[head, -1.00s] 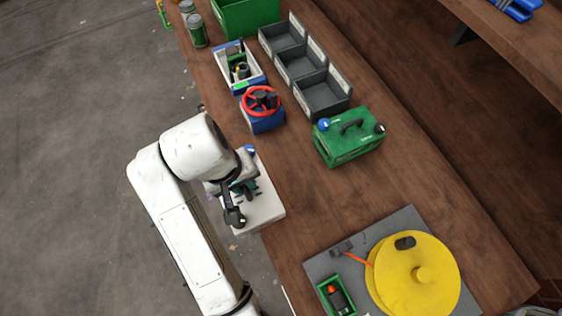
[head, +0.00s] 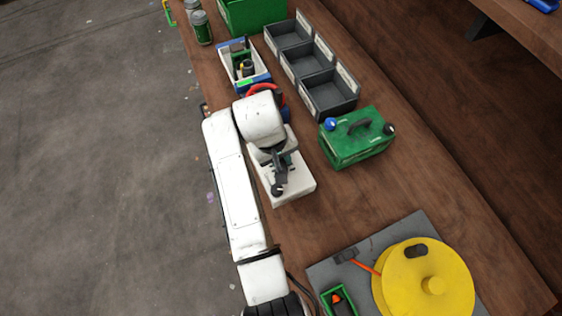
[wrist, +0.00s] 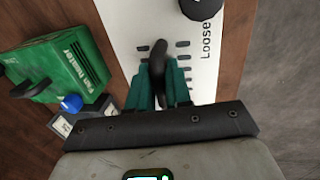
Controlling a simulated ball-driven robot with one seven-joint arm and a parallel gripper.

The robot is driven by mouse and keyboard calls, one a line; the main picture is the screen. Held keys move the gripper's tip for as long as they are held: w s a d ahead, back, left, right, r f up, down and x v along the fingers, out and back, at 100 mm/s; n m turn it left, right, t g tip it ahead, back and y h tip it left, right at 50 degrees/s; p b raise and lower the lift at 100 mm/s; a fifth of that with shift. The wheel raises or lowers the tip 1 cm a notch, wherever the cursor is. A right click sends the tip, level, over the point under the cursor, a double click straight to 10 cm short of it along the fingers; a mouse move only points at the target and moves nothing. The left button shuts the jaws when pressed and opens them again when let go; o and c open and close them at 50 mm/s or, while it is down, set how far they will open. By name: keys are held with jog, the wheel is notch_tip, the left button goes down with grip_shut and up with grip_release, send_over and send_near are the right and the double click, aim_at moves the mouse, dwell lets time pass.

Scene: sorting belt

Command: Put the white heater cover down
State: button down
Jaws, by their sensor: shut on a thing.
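The white heater cover (head: 298,190) is a pale slab under my wrist, over the left part of the wooden bench in the head view. It also shows in the wrist view (wrist: 125,28), with dark slots, a dark handle and the word "Loose". My gripper (wrist: 158,78) has its teal fingers shut on the dark handle of the cover. My arm hides part of the cover and most of the gripper in the head view. I cannot tell whether the cover touches the bench.
The green fan heater (head: 355,145) stands just right of the cover. Grey bins (head: 330,98), a white-and-blue tray (head: 265,78) and a red handwheel (head: 268,88) lie farther up. A yellow disc (head: 450,285) on a grey mat (head: 380,240) lies nearer. Bench between cover and mat is clear.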

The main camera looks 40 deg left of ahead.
aim_at(273, 168)
jog(key=shift+f+p, duration=0.3)
jog(key=shift+f, duration=1.2)
jog(key=shift+f, duration=0.15)
jog(key=c, duration=1.1)
grip_release()
jog(key=shift+o, duration=0.2)
notch_tip(273, 168, up, 12)
jog(key=s+b, duration=0.1)
jog(key=s, duration=0.1)
jog(key=shift+a, duration=0.45)
jog(key=shift+s, duration=0.1)
